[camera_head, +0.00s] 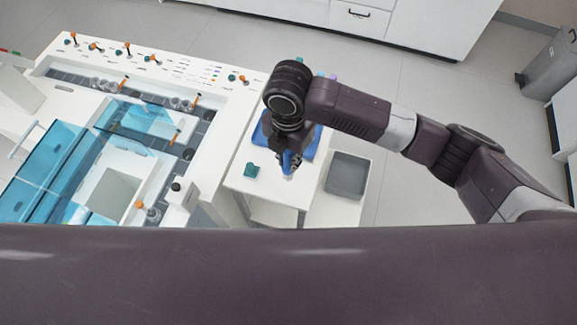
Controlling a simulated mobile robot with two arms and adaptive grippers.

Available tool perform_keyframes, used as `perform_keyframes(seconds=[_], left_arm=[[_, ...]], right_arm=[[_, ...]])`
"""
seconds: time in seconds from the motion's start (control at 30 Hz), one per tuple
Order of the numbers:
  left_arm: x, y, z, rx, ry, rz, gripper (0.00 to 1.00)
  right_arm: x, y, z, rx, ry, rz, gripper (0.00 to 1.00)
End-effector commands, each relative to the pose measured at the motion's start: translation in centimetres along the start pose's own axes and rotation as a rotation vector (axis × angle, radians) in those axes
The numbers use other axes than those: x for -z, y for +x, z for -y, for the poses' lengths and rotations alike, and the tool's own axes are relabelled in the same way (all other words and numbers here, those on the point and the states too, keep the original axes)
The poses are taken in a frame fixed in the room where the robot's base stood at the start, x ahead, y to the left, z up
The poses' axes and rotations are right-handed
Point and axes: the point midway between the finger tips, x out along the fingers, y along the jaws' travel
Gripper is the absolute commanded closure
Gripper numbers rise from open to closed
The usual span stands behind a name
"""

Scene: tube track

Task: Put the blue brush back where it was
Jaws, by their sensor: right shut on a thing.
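My right gripper (288,160) points down over the small white side table, mostly hidden under its own wrist. It is shut on a narrow blue thing, which seems to be the blue brush (287,158); its outline is hard to make out here. A blue tray or mat (307,146) lies on the table just behind the gripper, partly covered by my arm. I cannot tell whether the brush touches it. My left gripper is not in view.
A small teal block (251,170) sits left of the gripper on the white table (266,186). A grey tray (347,175) is to the right. A large white machine (226,124) with blue clear lids (56,160) fills the left. A grey bin (550,65) stands far right.

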Motion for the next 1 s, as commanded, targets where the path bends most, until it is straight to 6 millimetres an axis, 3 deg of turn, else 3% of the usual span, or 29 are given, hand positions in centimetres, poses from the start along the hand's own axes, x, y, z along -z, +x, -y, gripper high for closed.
perform_keyframes(seconds=[0.43, 0.87, 0.9, 1.0], left_arm=[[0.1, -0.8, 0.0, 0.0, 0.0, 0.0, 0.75], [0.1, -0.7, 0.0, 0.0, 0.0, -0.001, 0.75], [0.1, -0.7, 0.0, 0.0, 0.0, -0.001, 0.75], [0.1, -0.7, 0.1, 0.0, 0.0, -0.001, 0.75]], right_arm=[[0.0, 5.1, 0.0, 0.0, 0.002, -0.001, 1.0], [0.0, 5.9, 0.0, -0.001, 0.0, 0.0, 1.0], [0.0, 5.9, 0.0, -0.001, 0.0, 0.0, 0.83], [0.0, 5.9, 0.0, -0.001, 0.0, 0.0, 0.72]])
